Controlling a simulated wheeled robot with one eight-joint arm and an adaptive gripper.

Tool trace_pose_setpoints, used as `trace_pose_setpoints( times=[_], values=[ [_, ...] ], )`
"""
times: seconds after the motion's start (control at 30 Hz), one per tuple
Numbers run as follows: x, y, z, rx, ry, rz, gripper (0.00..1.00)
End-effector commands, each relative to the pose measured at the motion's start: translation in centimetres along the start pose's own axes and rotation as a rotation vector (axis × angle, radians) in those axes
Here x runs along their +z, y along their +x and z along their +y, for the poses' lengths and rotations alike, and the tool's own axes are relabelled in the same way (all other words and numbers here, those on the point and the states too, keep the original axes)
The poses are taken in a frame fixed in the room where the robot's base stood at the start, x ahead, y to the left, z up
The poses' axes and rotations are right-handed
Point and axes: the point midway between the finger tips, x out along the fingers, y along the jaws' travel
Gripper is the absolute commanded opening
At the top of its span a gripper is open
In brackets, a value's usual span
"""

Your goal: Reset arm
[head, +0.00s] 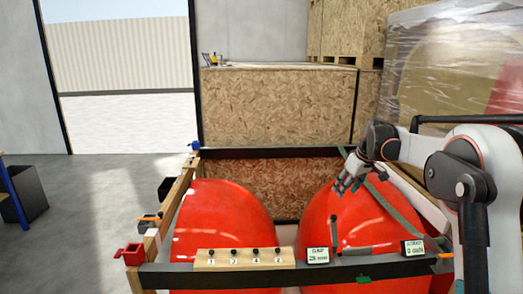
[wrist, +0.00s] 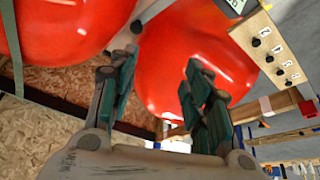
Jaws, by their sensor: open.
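My gripper (head: 347,184) is at the end of my arm, which reaches in from the right in the head view. It hangs over the upper part of the right red nosecone (head: 345,215). In the wrist view the two green-padded fingers of my gripper (wrist: 158,95) stand apart with nothing between them. The left red nosecone (head: 222,220) sits beside the right one in the frame. Both nosecones also show beyond the fingers in the wrist view. Whether a fingertip touches a nosecone cannot be told.
A wooden strip with several black knobs (head: 244,258) and small labels (head: 318,255) line the dark front bar (head: 215,275). A red clamp (head: 130,254) sits at its left corner. A chipboard crate (head: 280,105) stands behind. Open floor (head: 85,220) lies at left.

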Motion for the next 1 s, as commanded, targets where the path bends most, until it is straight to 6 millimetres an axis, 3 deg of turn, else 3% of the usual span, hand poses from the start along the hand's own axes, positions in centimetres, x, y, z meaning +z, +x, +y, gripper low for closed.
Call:
trace_pose_setpoints(
  times=[0.2,0.5,0.73,1.0],
  values=[
    [2.6,-5.5,-5.4,0.041,0.063,0.015,0.45],
    [8.3,-11.1,-12.5,0.095,0.153,0.045,0.45],
    [14.0,-13.7,-17.8,0.131,0.219,0.078,0.45],
    [21.9,-14.5,-23.4,0.166,0.295,0.122,0.45]
  ],
)
